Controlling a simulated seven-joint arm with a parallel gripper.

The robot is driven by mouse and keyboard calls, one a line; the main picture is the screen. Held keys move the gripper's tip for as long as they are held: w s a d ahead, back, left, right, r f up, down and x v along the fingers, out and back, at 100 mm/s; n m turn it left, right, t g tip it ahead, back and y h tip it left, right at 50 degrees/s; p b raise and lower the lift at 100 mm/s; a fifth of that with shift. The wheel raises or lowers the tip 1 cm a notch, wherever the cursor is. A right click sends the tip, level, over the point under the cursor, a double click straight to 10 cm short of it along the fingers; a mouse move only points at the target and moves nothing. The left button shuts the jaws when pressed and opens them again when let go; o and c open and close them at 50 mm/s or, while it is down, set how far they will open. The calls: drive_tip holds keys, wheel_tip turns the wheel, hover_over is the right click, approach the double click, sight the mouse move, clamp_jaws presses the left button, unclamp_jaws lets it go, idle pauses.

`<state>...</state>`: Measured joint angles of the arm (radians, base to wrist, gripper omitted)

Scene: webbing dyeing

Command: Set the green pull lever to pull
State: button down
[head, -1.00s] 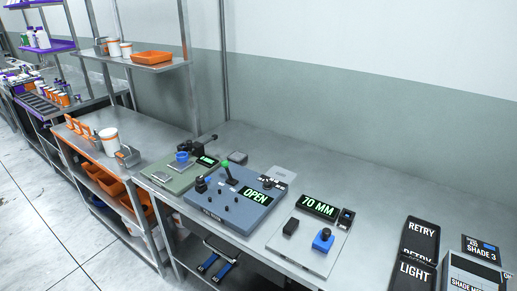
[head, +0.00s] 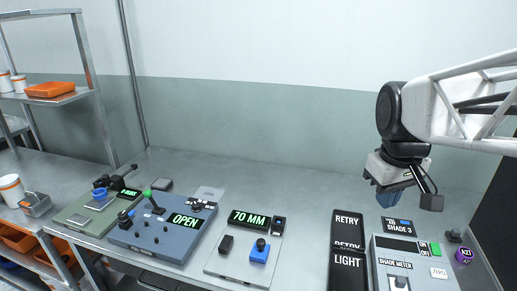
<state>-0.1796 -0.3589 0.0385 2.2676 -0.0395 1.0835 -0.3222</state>
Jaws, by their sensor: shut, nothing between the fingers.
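The green pull lever (head: 148,193) has a round green knob on a dark stick. It stands on the blue-grey panel (head: 150,250) at the left of the bench, and the stick leans up and to the left in the head view. A display on that panel reads OPEN (head: 187,220). My gripper (head: 385,205) hangs at the right of the view, above the back of the shade meter, far to the right of the lever. It is shut and empty. Its fingertips are small and partly unclear.
A grey panel (head: 222,264) with a 70 MM display stands right of the lever's panel. The RETRY (head: 347,225) and LIGHT (head: 347,272) trays and the shade meter (head: 412,278) lie further right. A green panel (head: 82,216) stands left. The bench back (head: 270,180) is clear.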

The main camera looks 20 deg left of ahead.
drive_tip(key=w+a+r+n+g+h, duration=0.15)
drive_tip(key=w+a+n, duration=0.35)
drive_tip(key=w+a, duration=0.65)
drive_tip(key=w+a+r+n+g, duration=0.15)
drive_tip(key=w+a+n, duration=0.55)
drive_tip(key=a, duration=0.8)
drive_tip(key=w+a+f+n, duration=0.2)
drive_tip(key=w+a, duration=0.1)
drive_tip(key=a, duration=0.7)
drive_tip(key=w+a+f+n, duration=0.1)
drive_tip(key=w+a+n, duration=0.2)
drive_tip(key=a, duration=0.7)
drive_tip(key=s+a+f+n+h, duration=0.1)
drive_tip(key=s+a+f+n, duration=0.2)
drive_tip(key=a, duration=0.8)
drive_tip(key=s+a+f+n+h, duration=0.1)
drive_tip(key=s+a+f+n, duration=0.2)
drive_tip(key=a+f, duration=0.4)
drive_tip(key=s+a+f+n+h, duration=0.1)
drive_tip(key=s+a+f+n, duration=0.2)
drive_tip(key=a, duration=1.4)
drive_tip(key=shift+f+n+t, duration=0.3)
drive_tip(key=shift+f+n, duration=0.1)
drive_tip(key=shift+f, duration=0.65)
drive_tip(key=shift+w+f+h, duration=0.1)
drive_tip(key=shift+f+h, duration=0.1)
drive_tip(key=shift+h, duration=0.05)
